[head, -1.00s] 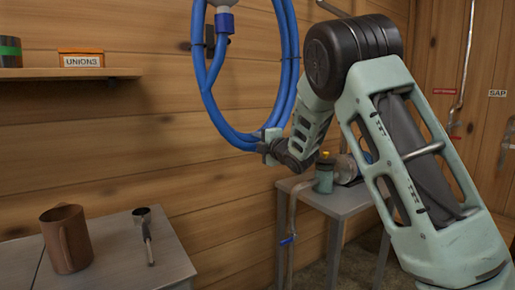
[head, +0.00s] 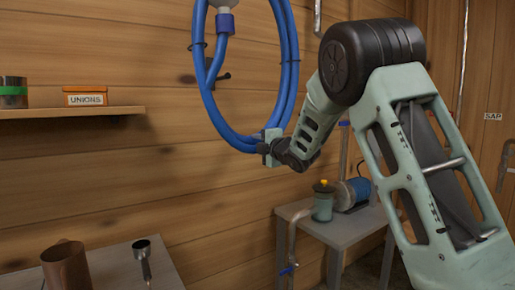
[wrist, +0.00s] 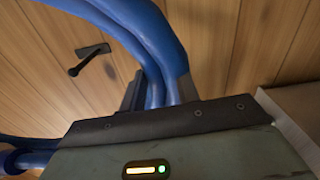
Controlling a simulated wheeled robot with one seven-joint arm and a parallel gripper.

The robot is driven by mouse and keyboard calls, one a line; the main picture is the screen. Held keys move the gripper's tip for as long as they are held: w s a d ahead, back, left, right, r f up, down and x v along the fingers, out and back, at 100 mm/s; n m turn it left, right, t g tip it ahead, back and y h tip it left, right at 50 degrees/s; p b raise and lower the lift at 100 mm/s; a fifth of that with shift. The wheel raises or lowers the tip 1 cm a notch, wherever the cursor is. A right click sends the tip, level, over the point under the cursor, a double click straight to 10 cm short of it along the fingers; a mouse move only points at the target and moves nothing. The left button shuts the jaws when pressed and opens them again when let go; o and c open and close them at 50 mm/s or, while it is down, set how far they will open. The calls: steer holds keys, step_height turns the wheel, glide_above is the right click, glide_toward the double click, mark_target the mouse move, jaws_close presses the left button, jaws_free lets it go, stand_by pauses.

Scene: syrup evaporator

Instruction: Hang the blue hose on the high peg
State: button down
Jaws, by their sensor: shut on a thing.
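My gripper (head: 268,143) is shut on the bottom of the coil; the held strands also show close up in the wrist view (wrist: 150,50). A dark peg (head: 221,77) on the plank wall appears through the loop's left side, below the fitting; it shows in the wrist view (wrist: 88,60) with a clear gap to the hose. I cannot tell whether it is the high peg.
A wall shelf (head: 70,112) at left holds a UNIONS box (head: 86,96) and a green-banded container (head: 13,92). A copper-brown mug (head: 66,266) and a dark-headed tool (head: 142,257) are on a table at lower left. A grey table (head: 340,228) bears a blue pump (head: 354,193).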

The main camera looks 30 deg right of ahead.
steer(key=shift+r, duration=0.2)
step_height(320, 180, up, 30)
steer(key=p, duration=1.9)
steer(key=shift+s, duration=0.4)
step_height(320, 180, up, 18)
steer(key=p, duration=1.4)
steer(key=shift+s, duration=0.25)
steer(key=w+p, duration=0.2)
steer(key=w, duration=0.4)
steer(key=shift+w, duration=0.15)
